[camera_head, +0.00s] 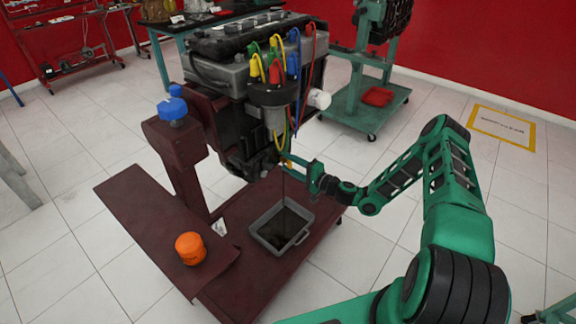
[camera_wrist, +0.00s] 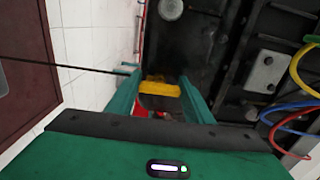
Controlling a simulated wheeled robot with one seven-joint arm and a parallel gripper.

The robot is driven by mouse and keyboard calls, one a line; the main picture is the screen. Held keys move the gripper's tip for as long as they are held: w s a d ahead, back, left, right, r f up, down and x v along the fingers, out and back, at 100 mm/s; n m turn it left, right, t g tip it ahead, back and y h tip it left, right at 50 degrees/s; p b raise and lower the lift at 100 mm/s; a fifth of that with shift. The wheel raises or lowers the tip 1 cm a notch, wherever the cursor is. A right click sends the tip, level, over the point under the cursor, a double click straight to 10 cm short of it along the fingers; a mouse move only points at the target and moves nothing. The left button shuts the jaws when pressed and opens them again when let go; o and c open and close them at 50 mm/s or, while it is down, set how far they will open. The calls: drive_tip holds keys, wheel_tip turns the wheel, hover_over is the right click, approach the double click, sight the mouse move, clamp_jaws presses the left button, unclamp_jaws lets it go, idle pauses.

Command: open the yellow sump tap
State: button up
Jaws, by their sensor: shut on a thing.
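The yellow sump tap (camera_head: 288,156) is at the bottom of the engine (camera_head: 240,90), small and partly hidden in the head view. In the wrist view its yellow handle (camera_wrist: 160,89) lies between the two green fingers of my gripper (camera_wrist: 160,80). My gripper (camera_head: 300,164) reaches in from the right below the engine and is shut on the handle. A thin dark stream (camera_head: 283,186) runs straight down from beside the tap; it shows as a dark line (camera_wrist: 70,67) in the wrist view. Below, a grey drain tray (camera_head: 262,244) holds dark liquid.
The engine hangs on a dark red stand (camera_head: 180,140) with a wide base (camera_head: 330,222). An orange filter (camera_head: 190,248) stands on its ledge. Colored cables hang above the tap.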

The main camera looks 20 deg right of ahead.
drive_tip(key=shift+s+a+f, duration=0.15)
drive_tip(key=shift+s+f, duration=0.05)
drive_tip(key=shift+f, duration=0.15)
drive_tip(key=o, duration=1)
drive_tip(key=shift+o, duration=0.2)
drive_tip(key=shift+w+r, duration=0.1)
drive_tip(key=shift+r, duration=0.05)
drive_tip(key=v, duration=1.1)
drive_tip(key=shift+w, duration=0.1)
